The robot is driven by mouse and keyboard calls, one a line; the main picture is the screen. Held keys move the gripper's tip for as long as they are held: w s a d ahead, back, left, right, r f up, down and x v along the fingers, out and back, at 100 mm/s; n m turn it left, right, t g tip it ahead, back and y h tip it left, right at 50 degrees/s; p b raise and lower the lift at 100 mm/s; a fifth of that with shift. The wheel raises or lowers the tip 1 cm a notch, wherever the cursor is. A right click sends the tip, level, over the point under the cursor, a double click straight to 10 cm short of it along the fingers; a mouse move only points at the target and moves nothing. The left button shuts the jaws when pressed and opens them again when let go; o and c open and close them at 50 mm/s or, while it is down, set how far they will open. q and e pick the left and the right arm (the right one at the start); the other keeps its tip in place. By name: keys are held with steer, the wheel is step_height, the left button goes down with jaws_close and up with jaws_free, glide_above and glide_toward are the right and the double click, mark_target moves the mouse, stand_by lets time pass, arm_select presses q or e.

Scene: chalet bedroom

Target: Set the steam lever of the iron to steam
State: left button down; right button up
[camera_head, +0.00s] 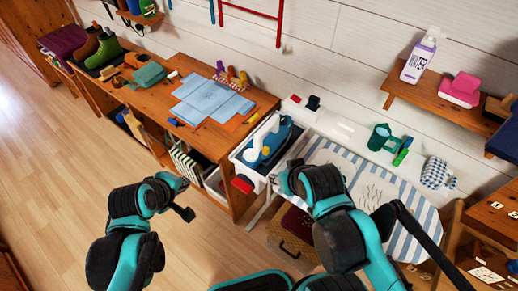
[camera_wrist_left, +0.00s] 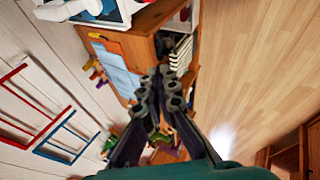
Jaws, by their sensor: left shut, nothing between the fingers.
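The blue iron (camera_head: 268,143) lies in a white tray-like rest (camera_head: 240,155) at the left end of the ironing board. Its steam lever is too small to make out. Part of the blue iron also shows at the top edge of the left wrist view (camera_wrist_left: 92,6). My left gripper (camera_head: 184,211) is shut and empty, over the floor in front of the wooden bench, left of the iron and apart from it. Its closed fingers show in the left wrist view (camera_wrist_left: 166,82). My right gripper (camera_head: 289,178) is by the board's left end, close to the rest; its fingers are not clear.
A striped ironing board (camera_head: 360,183) extends right. A wooden bench (camera_head: 185,90) with blue cloth (camera_head: 212,100) stands left. A red block (camera_head: 242,184) is at the rest's front. A wicker case (camera_head: 290,238) is under the board. Open floor (camera_head: 60,180) lies left.

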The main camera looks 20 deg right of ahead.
mark_target(264, 152)
arm_select(q)
steer(key=w+d+f+n+h+p, duration=0.1)
steer(key=w+d+n+h, duration=0.1)
steer(key=d+n, duration=0.6)
steer(key=w+d+n+g+h+p, duration=0.1)
steer(key=w+d+n+h+p, duration=0.1)
steer(key=d+n, duration=0.5)
steer(key=shift+d+f+n, duration=0.35)
steer(key=shift+d+n, duration=0.05)
steer(key=shift+n, duration=0.1)
steer(key=shift+w, duration=0.1)
steer(key=b+x, duration=0.3)
steer(key=x, duration=0.7)
steer(key=shift+d+f, duration=0.2)
steer(key=shift+w+d+r, duration=0.1)
steer(key=shift+w+d, duration=0.45)
steer(key=shift+d, duration=0.2)
steer(key=shift+w+d+r, duration=0.1)
steer(key=shift+w+d, duration=0.45)
steer(key=shift+d, duration=0.15)
steer(key=shift+a, duration=0.1)
